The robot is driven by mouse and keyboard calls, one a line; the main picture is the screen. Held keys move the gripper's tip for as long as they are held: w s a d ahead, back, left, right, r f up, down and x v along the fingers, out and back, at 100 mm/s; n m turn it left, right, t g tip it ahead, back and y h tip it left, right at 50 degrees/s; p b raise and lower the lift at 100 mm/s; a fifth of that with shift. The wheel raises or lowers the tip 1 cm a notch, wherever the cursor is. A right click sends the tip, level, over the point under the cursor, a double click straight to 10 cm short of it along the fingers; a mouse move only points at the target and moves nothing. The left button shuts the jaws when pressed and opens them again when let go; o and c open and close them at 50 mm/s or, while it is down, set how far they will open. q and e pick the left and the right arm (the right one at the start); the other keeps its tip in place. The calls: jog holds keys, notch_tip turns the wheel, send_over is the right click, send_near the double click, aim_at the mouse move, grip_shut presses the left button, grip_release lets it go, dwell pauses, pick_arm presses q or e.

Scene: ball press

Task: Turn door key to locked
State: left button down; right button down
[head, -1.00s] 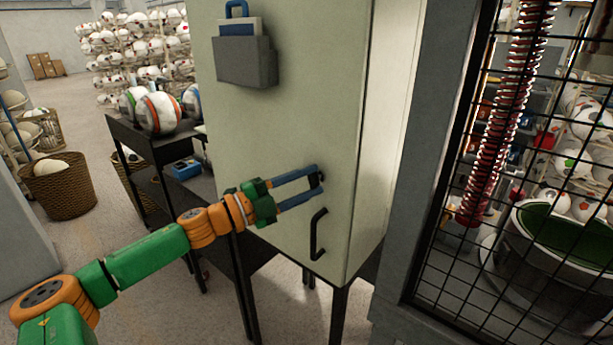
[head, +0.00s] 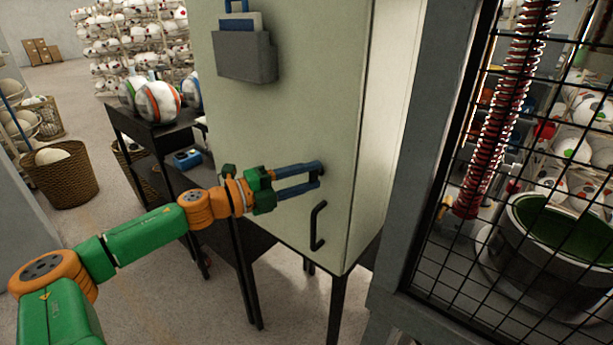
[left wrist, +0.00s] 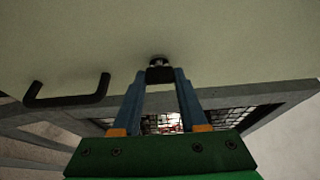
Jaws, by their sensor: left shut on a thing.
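The pale cabinet door (head: 290,115) stands in front of me with a black bar handle (head: 317,226) low near its right edge. My left gripper (head: 319,174) is at the door just above this handle, its blue fingers reaching to the surface. In the left wrist view the fingertips are closed on the dark key (left wrist: 160,75), which sits at a small round lock (left wrist: 158,60) in the door. The handle (left wrist: 67,98) lies to the left there. The fingers hide most of the key in the head view, and its exact angle is hard to tell. My right gripper is out of view.
A wire mesh panel in a grey frame (head: 405,180) stands right of the cabinet. A grey pocket (head: 245,57) hangs high on the door. A dark table with balls (head: 158,101) is at the left. Baskets (head: 62,177) stand on the floor farther left.

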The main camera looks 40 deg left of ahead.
pick_arm(q)
jog(key=shift+c, duration=2.2)
grip_release()
jog(key=p+v, duration=0.3)
jog(key=v, duration=0.4)
